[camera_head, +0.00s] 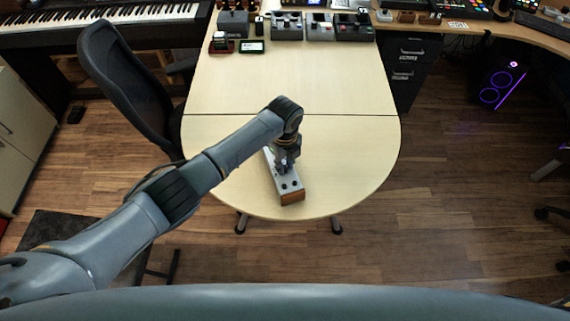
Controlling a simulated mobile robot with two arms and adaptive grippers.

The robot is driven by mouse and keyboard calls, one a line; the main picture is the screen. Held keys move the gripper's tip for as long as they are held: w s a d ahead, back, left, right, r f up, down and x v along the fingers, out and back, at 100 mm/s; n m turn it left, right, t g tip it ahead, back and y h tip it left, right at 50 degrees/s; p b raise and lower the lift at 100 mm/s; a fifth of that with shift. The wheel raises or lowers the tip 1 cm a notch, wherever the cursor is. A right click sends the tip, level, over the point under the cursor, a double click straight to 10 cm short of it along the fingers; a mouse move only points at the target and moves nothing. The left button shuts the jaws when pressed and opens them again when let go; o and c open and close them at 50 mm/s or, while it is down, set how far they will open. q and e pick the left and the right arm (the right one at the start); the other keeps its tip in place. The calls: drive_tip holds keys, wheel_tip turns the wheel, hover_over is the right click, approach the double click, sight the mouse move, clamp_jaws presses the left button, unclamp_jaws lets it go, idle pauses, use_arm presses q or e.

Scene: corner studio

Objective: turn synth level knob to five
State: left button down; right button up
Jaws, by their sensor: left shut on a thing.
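The synth (290,190) is a small, narrow box with a light grey top, dark knobs and a wooden end. It lies near the rounded front end of the pale table. My left gripper (284,168) points down onto the top of the synth and is shut on a knob there. The gripper and wrist hide that knob and much of the synth's far part, so the knob's setting cannot be read. Two dark knobs (289,185) show on the near part of the synth. My right gripper is not in view.
The table (345,150) is clear around the synth. Several small devices (320,27) stand at its far end. A black office chair (125,85) is at the left edge of the table. A keyboard (100,17) is at the back left, and a glowing computer tower (497,85) stands at right.

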use_arm(q)
drive_tip(key=m+b, duration=0.1)
drive_tip(key=m, duration=0.4)
drive_tip(key=shift+m, duration=0.3)
idle(0.4)
drive_tip(key=c, duration=1.2)
unclamp_jaws()
drive_tip(key=shift+r, duration=0.1)
wheel_tip(320, 180, up, 12)
